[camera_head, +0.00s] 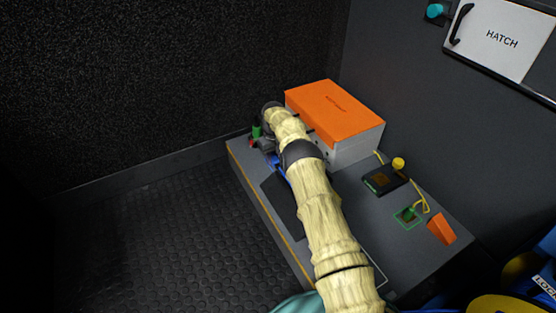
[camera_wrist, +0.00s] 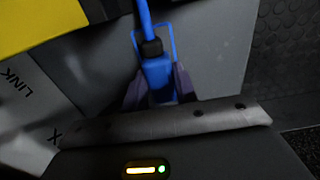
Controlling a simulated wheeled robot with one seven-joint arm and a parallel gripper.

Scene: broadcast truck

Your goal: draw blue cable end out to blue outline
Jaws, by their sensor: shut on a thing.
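In the wrist view, my gripper (camera_wrist: 158,92) is shut on the blue cable end (camera_wrist: 156,72), a blue plug with a black collar. The blue cable (camera_wrist: 145,18) runs from the collar to the top of the picture. Thin blue outline lines (camera_wrist: 173,42) show on the grey surface on both sides of the collar. The plug overlaps the outline in this view; its height above the surface cannot be told. In the head view, my gripper (camera_head: 267,146) is at the far end of the bench, beside the orange-topped box, and my arm hides much of that area.
The grey bench (camera_head: 375,235) has a floor drop on its left. The orange-topped white box (camera_head: 335,108) stands close to my arm. A dark device (camera_head: 385,180), a green outline (camera_head: 407,218) and an orange wedge (camera_head: 442,229) lie to the right. The wrist view shows a light "LINK" panel (camera_wrist: 25,105).

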